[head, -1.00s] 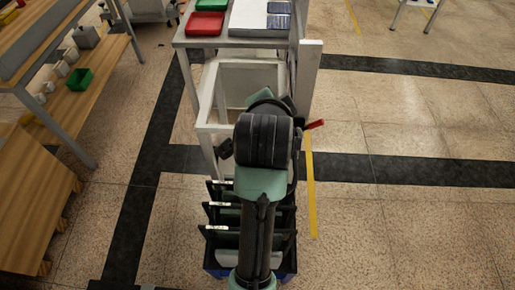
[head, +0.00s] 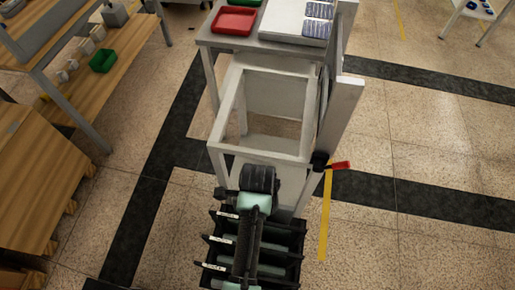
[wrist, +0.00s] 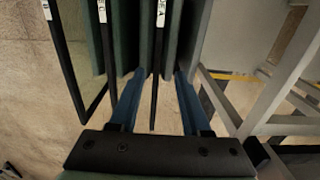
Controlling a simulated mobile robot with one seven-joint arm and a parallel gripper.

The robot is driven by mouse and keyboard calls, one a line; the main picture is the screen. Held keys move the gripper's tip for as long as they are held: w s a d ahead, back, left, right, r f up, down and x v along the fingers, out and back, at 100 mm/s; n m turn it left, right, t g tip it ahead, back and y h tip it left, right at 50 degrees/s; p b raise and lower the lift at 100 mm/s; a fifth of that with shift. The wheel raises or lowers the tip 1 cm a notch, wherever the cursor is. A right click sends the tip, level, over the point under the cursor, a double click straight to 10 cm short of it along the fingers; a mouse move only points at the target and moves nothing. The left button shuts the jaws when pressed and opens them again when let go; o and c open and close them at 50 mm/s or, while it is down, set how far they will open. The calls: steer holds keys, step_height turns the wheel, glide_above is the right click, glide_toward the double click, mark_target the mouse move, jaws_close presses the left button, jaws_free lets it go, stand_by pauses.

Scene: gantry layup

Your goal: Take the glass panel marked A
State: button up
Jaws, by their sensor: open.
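The glass panel marked A (wrist: 156,60) is a dark-framed sheet with a white label (wrist: 160,14), seen edge-on in the wrist view. My gripper (wrist: 158,76) is open, with one blue finger on each side of this panel's edge. I cannot tell whether either finger touches it. A panel marked C (wrist: 107,60) stands to its left, and another labelled panel (wrist: 68,60) stands farther left. In the head view the panels stand in a dark rack (head: 290,272), partly covered by my arm. My fingers are hidden there.
A pale open frame (head: 222,125) with a red-handled clamp (head: 340,165) stands just beyond the rack. Behind it is a table with a red tray (head: 234,21). Wooden shelving (head: 40,170) stands at the left. The floor (head: 400,240) at the right is clear.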

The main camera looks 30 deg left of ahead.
steer(key=f, duration=0.6)
steer(key=shift+s+f, duration=0.2)
steer(key=shift+s, duration=0.05)
jaws_close()
steer(key=shift+w+r, duration=0.1)
steer(key=shift+r, duration=0.05)
stand_by(1.1)
